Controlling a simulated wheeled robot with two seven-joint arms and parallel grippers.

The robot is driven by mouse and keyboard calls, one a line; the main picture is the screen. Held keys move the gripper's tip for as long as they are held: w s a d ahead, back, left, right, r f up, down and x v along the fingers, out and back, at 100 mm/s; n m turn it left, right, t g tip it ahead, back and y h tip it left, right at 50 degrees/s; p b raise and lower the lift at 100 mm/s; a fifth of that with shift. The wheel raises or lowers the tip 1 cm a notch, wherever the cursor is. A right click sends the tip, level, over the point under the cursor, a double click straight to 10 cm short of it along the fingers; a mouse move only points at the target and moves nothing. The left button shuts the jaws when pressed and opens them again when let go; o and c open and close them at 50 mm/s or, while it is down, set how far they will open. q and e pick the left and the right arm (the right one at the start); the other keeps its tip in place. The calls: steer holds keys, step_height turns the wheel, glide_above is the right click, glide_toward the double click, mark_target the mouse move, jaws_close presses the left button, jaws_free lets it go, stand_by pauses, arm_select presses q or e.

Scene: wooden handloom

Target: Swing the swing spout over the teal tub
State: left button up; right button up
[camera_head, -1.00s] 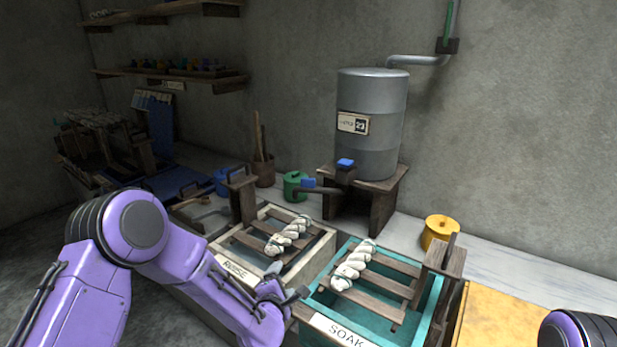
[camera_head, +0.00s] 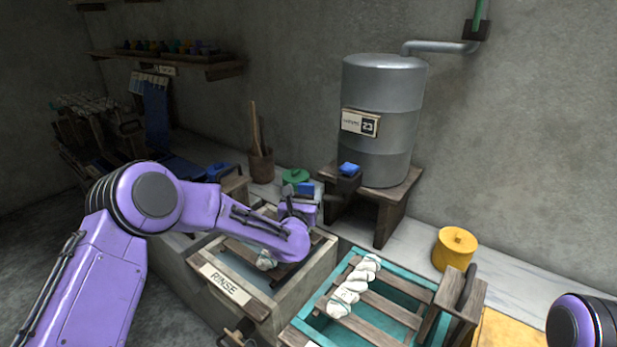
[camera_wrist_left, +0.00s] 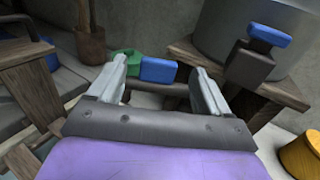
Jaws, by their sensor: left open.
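The swing spout is a dark bar with a blue grip block (camera_head: 306,188) on it, low in front of the tank stand, over the rinse tub side. The teal tub (camera_head: 405,279), with wooden slats and a twisted white skein on it, stands to the right; the spout is not over it. My left gripper (camera_head: 298,208) is by the blue grip and hides part of the spout. In the left wrist view my left gripper (camera_wrist_left: 160,72) is open, with the blue grip (camera_wrist_left: 158,69) showing between its fingertips; contact cannot be told. My right gripper is out of view.
A grey tank (camera_head: 380,110) stands on a wooden stand (camera_head: 395,205), with a blue-topped tap (camera_head: 348,169) at its front. The rinse tub (camera_head: 262,300) is under my left arm. A green pot (camera_head: 294,176) is behind the grip; a yellow pot (camera_head: 455,248) is right.

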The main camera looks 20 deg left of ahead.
mark_target(306, 186)
arm_select(q)
steer(key=w, duration=0.2)
steer(key=w+p, duration=0.1)
steer(key=w, duration=0.1)
steer(key=w+a, duration=0.1)
steer(key=w, duration=0.2)
steer(key=shift+f, duration=0.1)
steer(key=c, duration=1.4)
steer(key=shift+f, duration=0.1)
